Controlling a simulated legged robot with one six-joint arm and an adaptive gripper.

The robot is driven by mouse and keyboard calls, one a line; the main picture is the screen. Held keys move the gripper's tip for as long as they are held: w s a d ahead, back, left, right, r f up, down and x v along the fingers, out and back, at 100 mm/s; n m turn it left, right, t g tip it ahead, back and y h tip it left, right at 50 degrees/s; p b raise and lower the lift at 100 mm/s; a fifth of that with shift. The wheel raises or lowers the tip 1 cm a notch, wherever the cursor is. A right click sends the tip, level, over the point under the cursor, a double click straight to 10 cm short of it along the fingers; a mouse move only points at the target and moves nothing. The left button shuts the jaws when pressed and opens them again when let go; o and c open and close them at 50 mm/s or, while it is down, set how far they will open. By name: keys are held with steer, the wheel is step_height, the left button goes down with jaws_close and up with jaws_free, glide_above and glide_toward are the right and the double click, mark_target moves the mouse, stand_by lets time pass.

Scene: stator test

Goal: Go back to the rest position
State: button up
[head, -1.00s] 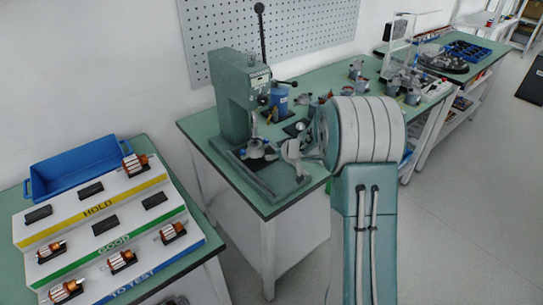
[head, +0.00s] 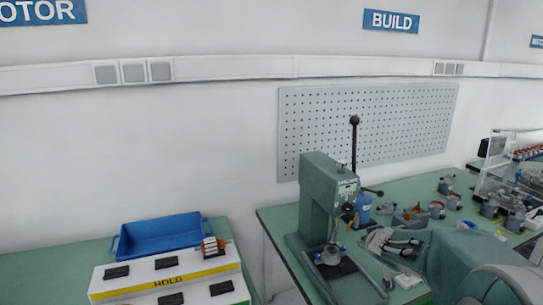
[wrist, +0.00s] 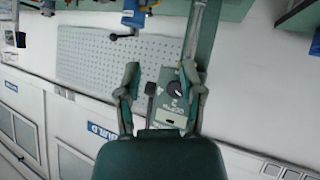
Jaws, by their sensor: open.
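My gripper (wrist: 160,78) is open and empty in the wrist view, with its two fingers apart. The green arbor press (wrist: 172,98) shows beyond and between the fingers, upside down. In the head view my gripper (head: 392,243) is at the right of the press (head: 327,195), above the green bench, and my arm fills the lower right corner. I cannot tell from the head view how far the gripper is above the bench.
The stepped rack (head: 170,272) with a HOLD row and a blue bin (head: 160,235) stand on the left bench. A pegboard (head: 370,125) is on the wall. Several small motor parts (head: 440,207) lie on the bench right of the press.

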steer(key=s+a+r+m+g+h, duration=0.1)
steer(key=s+r, duration=0.2)
steer(key=s, duration=0.5)
steer(key=s+a+r+m+g+h, duration=0.1)
steer(key=s+a+r, duration=0.15)
steer(key=s, duration=0.45)
steer(key=s+a+f+g+y, duration=0.1)
steer(key=s+a, duration=0.2)
steer(key=s, duration=0.6)
steer(key=s+a+f+g+y, duration=0.1)
steer(key=s+a, duration=0.3)
steer(key=s, duration=0.5)
steer(key=shift+a+g+y, duration=0.2)
steer(key=shift+g+y, duration=0.5)
steer(key=shift+y, duration=0.1)
